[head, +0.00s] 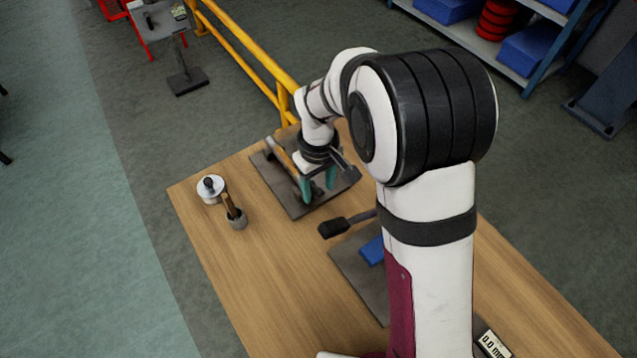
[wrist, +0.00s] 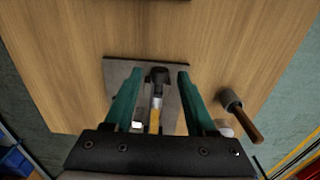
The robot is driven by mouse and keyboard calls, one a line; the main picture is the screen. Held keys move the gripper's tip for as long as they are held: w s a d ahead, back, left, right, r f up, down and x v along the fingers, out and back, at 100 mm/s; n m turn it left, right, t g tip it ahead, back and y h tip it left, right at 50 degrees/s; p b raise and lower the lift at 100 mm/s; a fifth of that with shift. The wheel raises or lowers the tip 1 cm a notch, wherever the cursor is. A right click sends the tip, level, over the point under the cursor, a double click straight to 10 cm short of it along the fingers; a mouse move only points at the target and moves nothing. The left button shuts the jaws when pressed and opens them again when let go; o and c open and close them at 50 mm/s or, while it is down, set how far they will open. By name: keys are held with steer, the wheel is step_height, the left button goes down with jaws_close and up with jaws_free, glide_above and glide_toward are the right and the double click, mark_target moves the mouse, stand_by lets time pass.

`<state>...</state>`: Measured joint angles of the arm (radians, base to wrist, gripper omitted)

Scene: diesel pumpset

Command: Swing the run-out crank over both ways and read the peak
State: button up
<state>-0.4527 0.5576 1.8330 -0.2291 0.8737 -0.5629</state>
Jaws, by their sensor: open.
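My gripper (head: 318,187) is open, its green fingers pointing down over a dark plate (head: 261,172) at the back of the table. A bar, likely the run-out crank (head: 282,157), lies over this plate. In the wrist view the bar (wrist: 155,118) has a black head, a silver section and a yellow shaft. Its head appears between my fingertips (wrist: 159,75); I cannot tell whether they are level with it or above it. A readout (head: 493,345) at the lower right shows 0.0 mm.
A black-handled lever (head: 335,228) and blue block (head: 372,250) are by a nearer plate (head: 352,272). A yellow rail (head: 243,50) runs behind. The front-left tabletop is clear.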

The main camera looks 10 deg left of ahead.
jaws_close()
steer(key=shift+w+d, duration=0.1)
steer(key=w+d+f+g+y, duration=0.1)
steer(key=g+y, duration=0.1)
steer(key=w+d+f+g+y, duration=0.1)
steer(key=g+y, duration=0.2)
steer(key=w+d+f+g+y, duration=0.1)
steer(key=d+g+y, duration=0.1)
steer(key=g+y, duration=0.1)
steer(key=shift+w+f, duration=0.15)
steer(key=shift+w, duration=0.25)
steer(key=shift+w+d+f+g+y, duration=0.15)
steer(key=shift+f+g+y, duration=0.55)
steer(key=shift+g+y, duration=0.4)
steer(key=shift+f, duration=0.1)
jaws_free()
